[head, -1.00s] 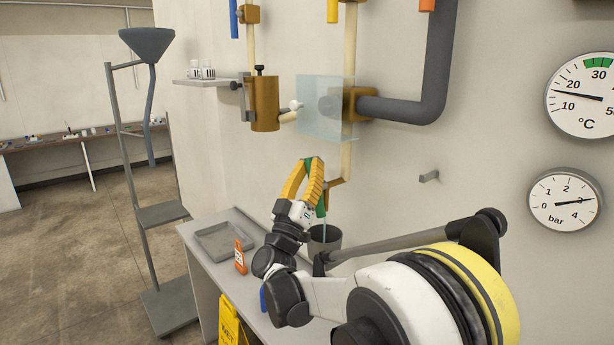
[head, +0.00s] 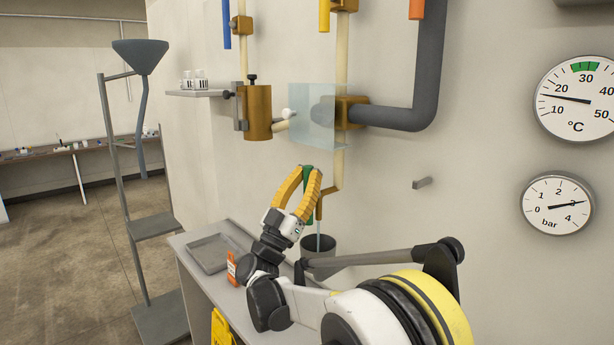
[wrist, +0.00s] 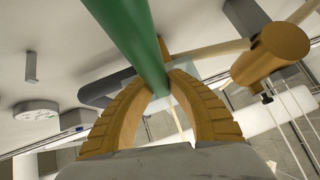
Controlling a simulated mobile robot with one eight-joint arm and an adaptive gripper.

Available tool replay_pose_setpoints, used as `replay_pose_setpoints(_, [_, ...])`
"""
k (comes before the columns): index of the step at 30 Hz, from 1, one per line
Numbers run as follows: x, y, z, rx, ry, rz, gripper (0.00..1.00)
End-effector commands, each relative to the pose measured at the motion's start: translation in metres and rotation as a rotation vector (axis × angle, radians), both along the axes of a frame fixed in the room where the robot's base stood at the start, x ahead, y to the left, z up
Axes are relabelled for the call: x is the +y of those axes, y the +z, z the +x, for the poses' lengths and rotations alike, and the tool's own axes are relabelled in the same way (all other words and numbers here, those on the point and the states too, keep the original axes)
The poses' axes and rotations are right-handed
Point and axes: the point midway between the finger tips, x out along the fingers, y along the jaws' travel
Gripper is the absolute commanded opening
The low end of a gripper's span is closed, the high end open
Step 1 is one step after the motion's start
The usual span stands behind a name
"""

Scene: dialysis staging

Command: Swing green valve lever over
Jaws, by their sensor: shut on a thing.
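The green valve lever (head: 308,207) is at the lower end of the cream pipe, by a brass-coloured outlet (head: 328,191). My gripper (head: 311,171), with yellow ribbed fingers, is closed around the lever from the front. In the wrist view the lever (wrist: 133,35) is a thick green bar running from the top edge down between the fingertips (wrist: 163,88). In the head view the fingers partly cover the lever and its joint with the valve. A thin pale stream (head: 319,243) shows below the outlet, over a dark grey bucket (head: 322,262).
A clear panel (head: 312,112) and a thick grey pipe (head: 395,117) are above my gripper.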

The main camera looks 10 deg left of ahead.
Motion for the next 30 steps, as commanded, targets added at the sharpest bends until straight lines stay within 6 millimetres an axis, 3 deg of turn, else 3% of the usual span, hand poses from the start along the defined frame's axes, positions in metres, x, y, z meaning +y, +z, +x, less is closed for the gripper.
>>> replay_pose_setpoints(3, [-0.002, 0.0, 0.001, 0.001, -0.003, 0.0, 0.0])
replay_pose_setpoints(4, [-0.002, 0.0, 0.001, 0.001, -0.003, 0.0, 0.26])
replay_pose_setpoints(6, [-0.001, 0.0, 0.001, 0.001, -0.003, 0.0, 0.44])
replay_pose_setpoints(17, [0.001, -0.003, -0.002, 0.001, -0.001, 0.0, 0.44])
replay_pose_setpoints(30, [0.029, -0.064, -0.056, 0.0, 0.001, -0.001, 0.44])
